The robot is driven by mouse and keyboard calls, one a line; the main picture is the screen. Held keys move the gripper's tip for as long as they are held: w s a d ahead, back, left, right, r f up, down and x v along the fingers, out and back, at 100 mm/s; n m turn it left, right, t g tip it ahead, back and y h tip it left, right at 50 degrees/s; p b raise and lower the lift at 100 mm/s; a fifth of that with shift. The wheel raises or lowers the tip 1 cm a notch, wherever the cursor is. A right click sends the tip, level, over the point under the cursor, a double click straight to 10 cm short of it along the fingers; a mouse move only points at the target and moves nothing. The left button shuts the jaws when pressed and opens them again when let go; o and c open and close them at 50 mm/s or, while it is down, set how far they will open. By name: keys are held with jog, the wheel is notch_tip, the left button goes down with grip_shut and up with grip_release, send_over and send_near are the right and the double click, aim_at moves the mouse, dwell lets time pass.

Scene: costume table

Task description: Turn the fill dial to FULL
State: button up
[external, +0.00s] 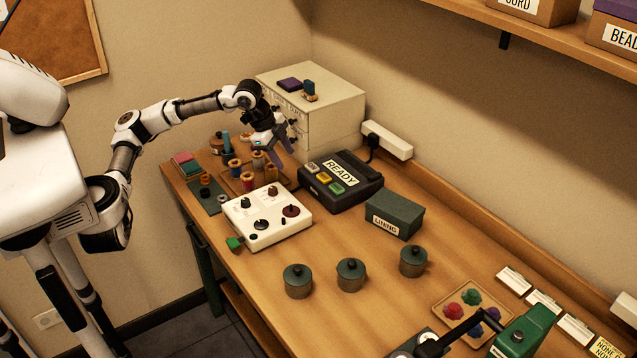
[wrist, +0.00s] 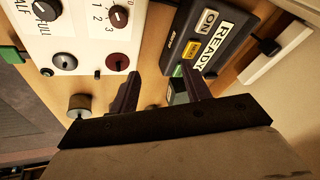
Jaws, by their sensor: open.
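The white control panel (external: 282,232) sits on the table with several round knobs. The fill dial (wrist: 47,10) is a black knob at the top left of the wrist view, partly cut off, with the words HALF and FULL beside it. My gripper (external: 278,152) is open and empty, above the table behind the panel and apart from the dial. In the wrist view its two fingers (wrist: 162,84) are spread beside the panel's edge.
A black box marked READY (external: 342,185) stands right of the panel. Thread spools (external: 248,180) stand close behind it, below my gripper. A drawer cabinet (external: 335,105) is at the back. A green block (external: 234,243) is at the panel's front-left corner. Table in front is partly free.

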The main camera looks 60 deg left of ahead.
jog(key=s+r+m+g, duration=0.1)
jog(key=s+m+g, duration=0.1)
jog(key=s+m, duration=0.55)
notch_tip(320, 180, up, 2)
jog(key=m+g+y, duration=0.2)
jog(key=m, duration=1)
send_over(244, 200)
jog(key=shift+n, duration=0.25)
notch_tip(244, 200, down, 14)
jog(key=shift+r+p, duration=0.25)
jog(key=shift+p, duration=0.1)
jog(key=c, duration=1)
